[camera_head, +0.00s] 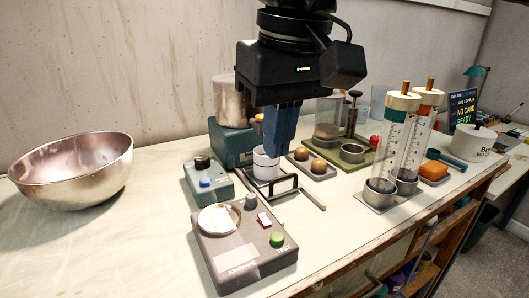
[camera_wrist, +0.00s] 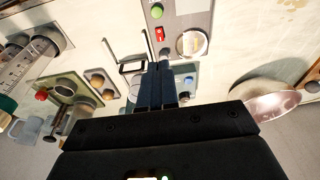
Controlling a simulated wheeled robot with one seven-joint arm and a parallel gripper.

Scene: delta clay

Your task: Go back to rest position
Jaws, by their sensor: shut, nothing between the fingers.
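My gripper (camera_head: 280,132) is black with blue fingers. It points down over the middle of the bench in the head view. The fingers are shut together with nothing between them. They hang in front of a white cup (camera_head: 265,166), partly hiding it, and I cannot tell the gap between them. In the wrist view the blue fingers (camera_wrist: 160,75) reach up the middle of the picture, over the bench.
A grey box with a green button (camera_head: 277,239) stands in front, with a black wire frame (camera_head: 283,184) behind it. A metal bowl (camera_head: 60,185) is at left. Tall clear cylinders (camera_head: 392,150) stand at right. A teal machine (camera_head: 232,148) is behind the fingers. Bench at front left is clear.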

